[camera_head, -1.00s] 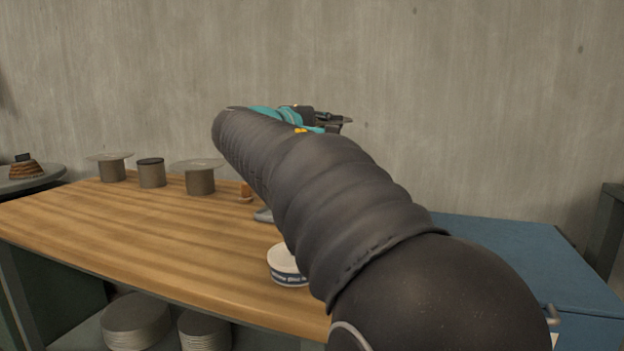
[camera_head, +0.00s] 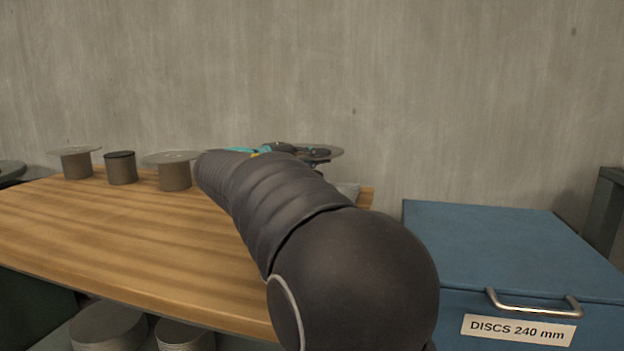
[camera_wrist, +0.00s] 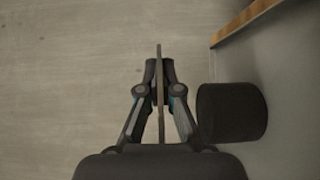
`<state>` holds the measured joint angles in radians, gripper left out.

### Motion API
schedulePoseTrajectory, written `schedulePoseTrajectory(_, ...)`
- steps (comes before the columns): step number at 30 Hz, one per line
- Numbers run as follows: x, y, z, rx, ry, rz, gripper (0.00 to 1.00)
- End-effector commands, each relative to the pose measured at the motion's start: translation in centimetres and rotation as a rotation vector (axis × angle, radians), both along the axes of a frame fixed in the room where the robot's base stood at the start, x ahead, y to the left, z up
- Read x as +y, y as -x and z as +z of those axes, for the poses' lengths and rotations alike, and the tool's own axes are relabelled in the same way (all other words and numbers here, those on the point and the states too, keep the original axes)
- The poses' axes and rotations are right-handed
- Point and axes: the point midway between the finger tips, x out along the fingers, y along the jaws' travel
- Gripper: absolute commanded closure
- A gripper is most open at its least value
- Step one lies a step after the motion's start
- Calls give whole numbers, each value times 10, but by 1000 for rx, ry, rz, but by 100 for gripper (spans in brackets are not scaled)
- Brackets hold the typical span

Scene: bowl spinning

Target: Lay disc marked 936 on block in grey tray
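My gripper (camera_wrist: 159,78) is shut on a thin grey disc (camera_wrist: 159,110), seen edge-on in the wrist view. The disc also shows in the head view (camera_head: 328,152), held roughly level beyond my arm. Its marking cannot be read. In the wrist view a dark round block (camera_wrist: 233,112) stands on a grey surface, probably the grey tray (camera_wrist: 291,90). The disc is apart from the block, a little above it. In the head view my arm hides the block and most of the grey tray (camera_head: 348,188).
Two disc-topped blocks (camera_head: 76,164) (camera_head: 175,174) and a dark-topped block (camera_head: 121,169) stand at the left on the wooden bench (camera_head: 130,240). A blue chest (camera_head: 500,240) labelled DISCS 240 mm is at the right. Disc stacks (camera_head: 108,326) lie below the bench.

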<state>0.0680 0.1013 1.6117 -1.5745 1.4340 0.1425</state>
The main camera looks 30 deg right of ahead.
Motion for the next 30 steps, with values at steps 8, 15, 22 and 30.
schedulePoseTrajectory(8,-11,-25,-16,-1,0,0,100)
schedulePoseTrajectory(15,-11,-26,-39,2,-1,0,100)
schedulePoseTrajectory(22,-11,-26,-57,-1,1,1,100)
schedulePoseTrajectory(30,-11,-26,-60,-1,0,1,100)
